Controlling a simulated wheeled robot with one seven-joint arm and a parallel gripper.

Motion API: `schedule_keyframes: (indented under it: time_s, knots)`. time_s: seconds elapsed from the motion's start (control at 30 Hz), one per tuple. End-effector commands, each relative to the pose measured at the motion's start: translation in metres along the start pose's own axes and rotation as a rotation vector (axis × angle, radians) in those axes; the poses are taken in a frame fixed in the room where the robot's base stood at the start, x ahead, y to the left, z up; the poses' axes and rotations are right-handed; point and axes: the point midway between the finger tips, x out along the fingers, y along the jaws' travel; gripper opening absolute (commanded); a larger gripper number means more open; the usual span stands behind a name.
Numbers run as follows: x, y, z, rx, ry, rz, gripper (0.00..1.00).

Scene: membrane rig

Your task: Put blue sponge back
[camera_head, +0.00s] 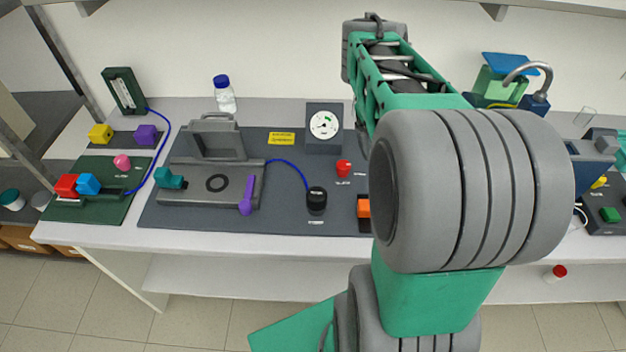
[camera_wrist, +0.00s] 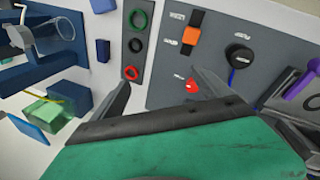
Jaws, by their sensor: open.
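My gripper (camera_wrist: 162,80) is open and empty in the wrist view, with its fingers spread above the bench. In the head view my own arm hides it. A small blue block (camera_wrist: 103,50), which may be the blue sponge, sits on the white bench left of the fingers in the wrist view; I do not see it in the head view. A flat blue piece (camera_wrist: 30,128) lies beside a clear green box (camera_wrist: 62,104). In the head view this blue piece (camera_head: 505,65) shows above the green box (camera_head: 497,88). I cannot tell which is the sponge.
A strip of coloured rings (camera_wrist: 134,73) stands between. The tap (camera_head: 530,68) rises at the back right.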

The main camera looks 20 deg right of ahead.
Motion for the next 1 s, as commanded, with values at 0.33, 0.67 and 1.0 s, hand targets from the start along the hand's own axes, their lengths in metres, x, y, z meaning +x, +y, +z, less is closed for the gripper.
schedule_keyframes:
  time_s: [0.33, 0.67, 1.0]
  knots:
    - [-0.058, -0.222, 0.035, 0.029, 0.396, -0.239, 0.88]
    - [-0.058, -0.229, 0.038, 0.04, 0.4, -0.258, 0.88]
    - [-0.058, -0.229, 0.038, 0.04, 0.4, -0.257, 0.88]
